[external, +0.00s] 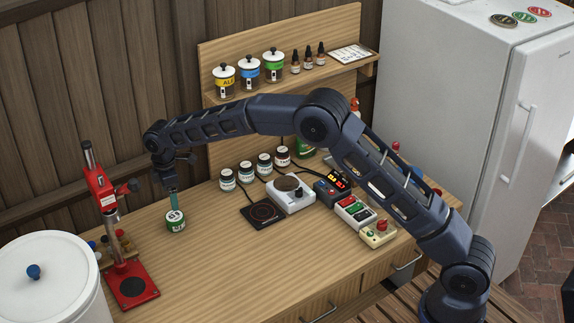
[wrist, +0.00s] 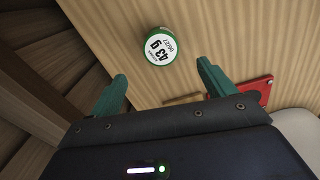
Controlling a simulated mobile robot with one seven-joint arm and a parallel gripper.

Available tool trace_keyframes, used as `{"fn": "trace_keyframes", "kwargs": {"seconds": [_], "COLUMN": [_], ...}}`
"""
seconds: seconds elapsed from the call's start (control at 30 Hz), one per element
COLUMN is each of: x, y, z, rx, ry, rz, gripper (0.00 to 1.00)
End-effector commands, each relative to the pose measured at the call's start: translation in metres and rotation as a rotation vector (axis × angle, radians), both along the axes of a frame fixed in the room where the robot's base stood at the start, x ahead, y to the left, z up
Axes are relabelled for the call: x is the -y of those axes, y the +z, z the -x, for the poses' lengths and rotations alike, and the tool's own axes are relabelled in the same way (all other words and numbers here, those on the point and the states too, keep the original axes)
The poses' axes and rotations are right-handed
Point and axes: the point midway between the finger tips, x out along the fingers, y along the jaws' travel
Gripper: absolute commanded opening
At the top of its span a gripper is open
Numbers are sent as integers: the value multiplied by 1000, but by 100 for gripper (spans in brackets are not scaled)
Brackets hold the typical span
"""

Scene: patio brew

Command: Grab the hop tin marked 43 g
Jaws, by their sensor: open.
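The hop tin marked 43 g (wrist: 160,46) is a small round green tin with a white label on top. In the wrist view it lies beyond my fingertips, between their lines, and the "43 g" print reads rotated. In the external view the tin (external: 176,221) stands upright on the wooden bench. My gripper (external: 174,198) points down just above the tin, with green fingers. In the wrist view my gripper (wrist: 160,78) is open, its two fingers wide apart with nothing between them.
A red capping press (external: 130,285) stands left of the tin, with a white bucket (external: 45,280) at the lower left. Several small jars (external: 246,174), a black pad (external: 263,214) and a white scale (external: 290,195) stand to the right. Bench in front of the tin is clear.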

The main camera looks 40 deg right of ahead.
Motion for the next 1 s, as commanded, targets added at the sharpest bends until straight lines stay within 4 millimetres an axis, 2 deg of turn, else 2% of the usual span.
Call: {"fn": "trace_keyframes", "kwargs": {"seconds": [0.3,0.57,0.83,1.0], "x": [1,1,1,1], "y": [-42,-58,-93,-103], "z": [1,1,2,2], "rx": [-1,-1,-1,0], "ry": [-1,-1,-2,-1], "rz": [2,2,2,1], "gripper": [82,82,82,82]}}
